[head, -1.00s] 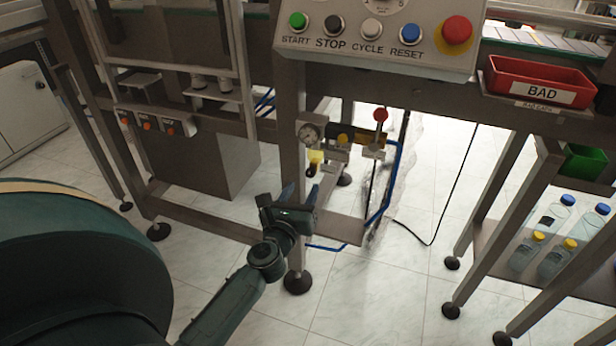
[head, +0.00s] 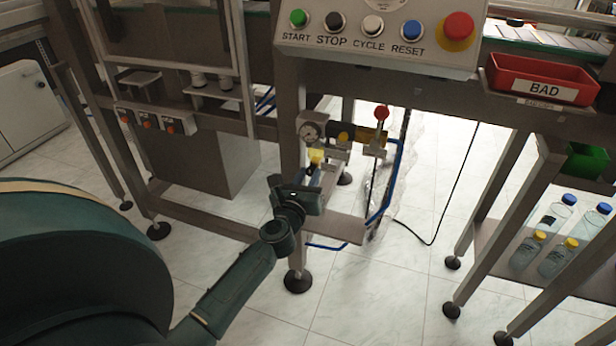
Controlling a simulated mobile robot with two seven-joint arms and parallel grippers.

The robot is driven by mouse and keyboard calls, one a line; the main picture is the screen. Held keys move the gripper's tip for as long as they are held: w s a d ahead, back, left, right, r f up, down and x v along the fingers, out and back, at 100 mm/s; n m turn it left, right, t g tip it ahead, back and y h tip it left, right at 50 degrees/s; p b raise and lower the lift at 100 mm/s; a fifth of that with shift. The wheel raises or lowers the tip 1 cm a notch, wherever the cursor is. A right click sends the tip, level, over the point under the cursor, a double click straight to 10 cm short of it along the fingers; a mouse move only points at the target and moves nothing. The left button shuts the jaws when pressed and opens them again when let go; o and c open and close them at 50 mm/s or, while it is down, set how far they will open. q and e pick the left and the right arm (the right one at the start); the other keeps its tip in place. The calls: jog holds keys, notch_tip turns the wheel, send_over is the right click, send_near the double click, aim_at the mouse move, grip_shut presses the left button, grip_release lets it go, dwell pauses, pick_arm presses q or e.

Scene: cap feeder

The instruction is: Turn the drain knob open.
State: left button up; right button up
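The air unit hangs on the machine frame beside a leg, with a round gauge (head: 309,131) on its left. Below the gauge is a yellow bowl (head: 316,156) with a small dark knob (head: 311,169) under it, which I take for the drain knob. My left gripper (head: 297,180) is just below and left of this knob, its fingers pointing up and apart. It looks open and empty. Whether a finger touches the knob cannot be told, and the knob's turn position is too small to read. My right gripper is out of view.
A red-knobbed valve (head: 381,113) and a blue hose (head: 392,175) are right of the air unit. The machine's leg (head: 291,160) stands close behind my gripper. A control panel (head: 375,45) is above. A red BAD bin (head: 541,80) and several bottles are at right.

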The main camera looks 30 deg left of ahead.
pick_arm(q)
grip_shut()
jog(key=shift+m, duration=0.3)
jog(key=m+p, duration=0.1)
jog(key=m, duration=0.3)
jog(key=shift+m, duration=0.3)
jog(key=m+p, duration=0.1)
jog(key=m, duration=0.2)
jog(key=shift+m, duration=0.4)
jog(key=m, duration=0.3)
jog(key=shift+m+p, duration=0.35)
jog(key=shift+m, duration=0.05)
jog(key=m+p, duration=0.1)
jog(key=m, duration=0.2)
jog(key=shift+h, duration=0.3)
jog(key=shift+f+m+t, duration=0.1)
jog(key=shift+m+t, duration=0.2)
jog(key=shift+m, duration=1)
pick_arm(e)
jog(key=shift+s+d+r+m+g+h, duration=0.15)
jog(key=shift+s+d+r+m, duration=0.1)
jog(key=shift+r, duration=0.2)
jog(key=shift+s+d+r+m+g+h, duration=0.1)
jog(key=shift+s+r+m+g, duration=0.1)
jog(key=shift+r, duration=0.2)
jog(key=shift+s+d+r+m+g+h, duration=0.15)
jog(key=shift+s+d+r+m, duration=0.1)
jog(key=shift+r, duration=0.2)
